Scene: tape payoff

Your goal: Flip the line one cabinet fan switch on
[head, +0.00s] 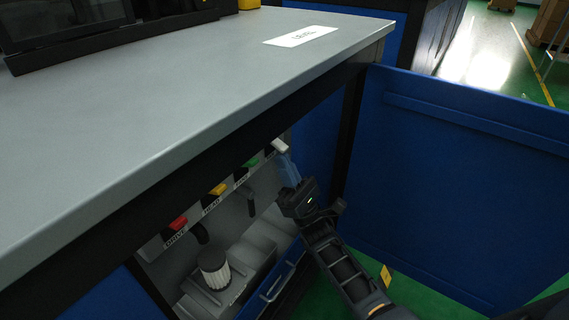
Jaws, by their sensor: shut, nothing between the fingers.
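A row of coloured switches sits inside the open cabinet under the grey worktop. The red switch (178,223) is labelled DRIVE and the yellow switch (218,189) is labelled HEAD. A green switch (252,163) comes after them; its label is too small to read surely. A white switch (280,146) is at the far right end, its label mostly hidden, so I cannot tell which one is the fan switch. My gripper (287,165) is shut and empty, its fingertips just below the white switch. I cannot tell whether they touch it.
The blue cabinet door (460,180) stands wide open to the right of my arm. The worktop edge (200,145) overhangs the switches. Dark hooked handles (200,233) and a ribbed white cylinder (214,271) are below the row.

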